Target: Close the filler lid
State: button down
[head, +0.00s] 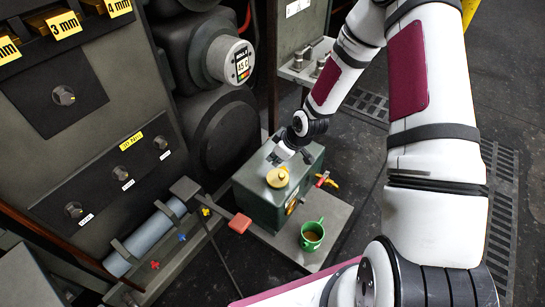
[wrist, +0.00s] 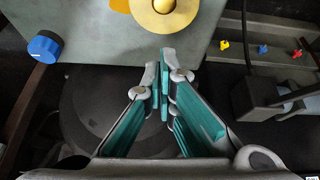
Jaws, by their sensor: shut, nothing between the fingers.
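The filler lid is a round yellow disc with a raised knob (head: 277,177) on top of the green box (head: 256,196). It shows cut off at the top edge of the wrist view (wrist: 165,14), with an orange-yellow piece (wrist: 120,5) at its left. I cannot tell whether the lid is fully seated. My gripper (head: 284,153) is above the far part of the box top, just behind the lid in the head view. In the wrist view its teal-padded fingers (wrist: 165,62) are shut and empty, with tips apart from the lid in the picture.
A green mug (head: 312,235) with brown liquid stands on the grey plate (head: 272,243) in front of the box. A red-and-yellow valve (head: 326,180) sticks out at the box's right. A red-ended lever (head: 240,223) is at its left. Dark rollers (head: 224,120) stand close behind.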

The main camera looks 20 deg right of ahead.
aim_at(282, 175)
jog(key=shift+s+d+f+t+y+b, duration=0.4)
jog(key=shift+s+t+y, duration=0.05)
jog(key=shift+s+t, duration=0.15)
jog(key=shift+s+d+f+t+y+b, duration=0.4)
jog(key=shift+s+t+y, duration=0.1)
jog(key=shift+t, duration=0.1)
jog(key=shift+s+d+f+b, duration=0.35)
jog(key=shift+s+f, duration=0.15)
jog(key=shift+f, duration=0.1)
jog(key=shift+s+d+f+b, duration=0.2)
jog(key=shift+s+d+f, duration=0.15)
jog(key=shift+s+f, duration=0.2)
jog(key=shift+d, duration=0.1)
